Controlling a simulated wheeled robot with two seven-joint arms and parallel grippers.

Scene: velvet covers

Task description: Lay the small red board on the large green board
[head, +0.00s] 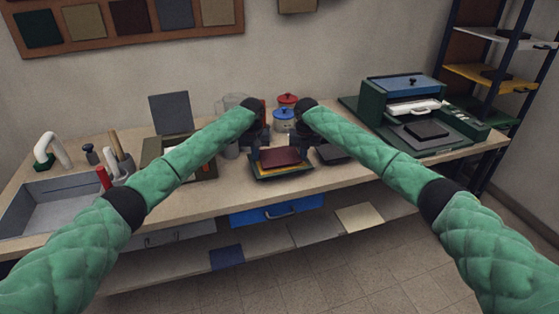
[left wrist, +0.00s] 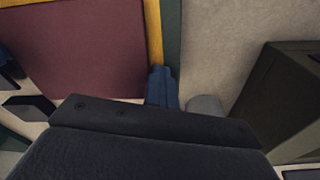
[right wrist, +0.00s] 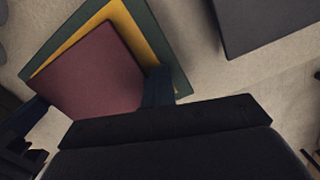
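The small red board (head: 280,157) lies over a yellow board (head: 296,168) on the large green board (head: 283,178), mid-bench. The left wrist view shows the red board (left wrist: 80,45) with yellow and green edges at its right. The right wrist view shows the red board (right wrist: 92,72), the yellow board (right wrist: 128,30) and the green board (right wrist: 165,50).
A dark flat block (head: 332,154) lies right of the stack. Red (head: 287,100) and blue (head: 284,116) lidded pots stand behind.

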